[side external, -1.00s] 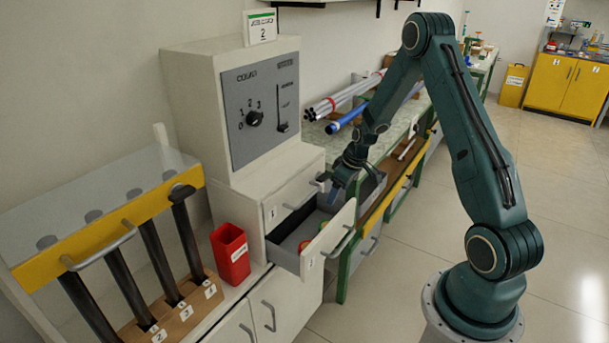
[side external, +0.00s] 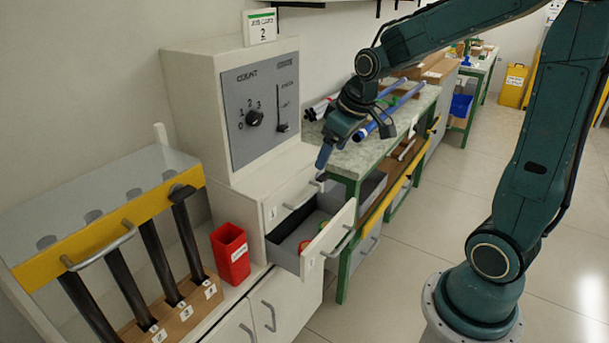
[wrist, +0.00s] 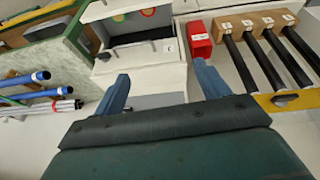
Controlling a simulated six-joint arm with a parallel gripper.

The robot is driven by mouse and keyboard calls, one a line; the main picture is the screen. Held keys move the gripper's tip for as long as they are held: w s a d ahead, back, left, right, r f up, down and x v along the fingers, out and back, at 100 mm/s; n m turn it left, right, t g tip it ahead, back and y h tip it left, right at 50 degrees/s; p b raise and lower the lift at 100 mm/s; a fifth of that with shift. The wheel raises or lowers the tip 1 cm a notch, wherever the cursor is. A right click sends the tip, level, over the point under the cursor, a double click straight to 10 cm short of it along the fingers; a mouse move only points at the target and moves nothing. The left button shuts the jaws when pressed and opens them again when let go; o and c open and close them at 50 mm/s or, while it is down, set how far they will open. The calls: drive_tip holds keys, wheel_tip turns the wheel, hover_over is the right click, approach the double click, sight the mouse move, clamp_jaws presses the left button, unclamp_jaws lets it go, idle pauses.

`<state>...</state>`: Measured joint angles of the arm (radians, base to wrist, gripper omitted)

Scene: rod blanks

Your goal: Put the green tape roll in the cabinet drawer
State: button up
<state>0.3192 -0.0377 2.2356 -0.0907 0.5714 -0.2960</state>
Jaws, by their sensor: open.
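The cabinet drawer (side external: 335,237) is pulled open below a shut upper drawer (side external: 290,199). A small green ring, which looks like the green tape roll (wrist: 148,12), lies inside the open drawer in the wrist view. It is small and partly hidden by the drawer front in the side view. An orange-red ring (wrist: 118,17) lies beside it and also shows in the side view (side external: 304,245). My gripper (side external: 323,157) is above the cabinet, apart from the drawer. Its two blue fingers are spread with nothing between them in the wrist view (wrist: 163,84).
A red bin (side external: 230,255) stands left of the drawer. A rack of black rods (side external: 150,265) is farther left. The control panel box (side external: 262,107) rises behind the drawers. A green-framed bench (side external: 378,150) with rods and tubes is at the right.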

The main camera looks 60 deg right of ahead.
drive_tip(key=s+a+r, duration=0.3)
drive_tip(key=s+a, duration=0.1)
drive_tip(key=s, duration=0.4)
drive_tip(key=s+a+r+t, duration=0.1)
drive_tip(key=s+a+r, duration=0.2)
drive_tip(key=s+a, duration=0.2)
drive_tip(key=s, duration=0.3)
drive_tip(key=shift+s+a+r, duration=0.15)
drive_tip(key=shift+s, duration=0.25)
drive_tip(key=shift+c, duration=0.2)
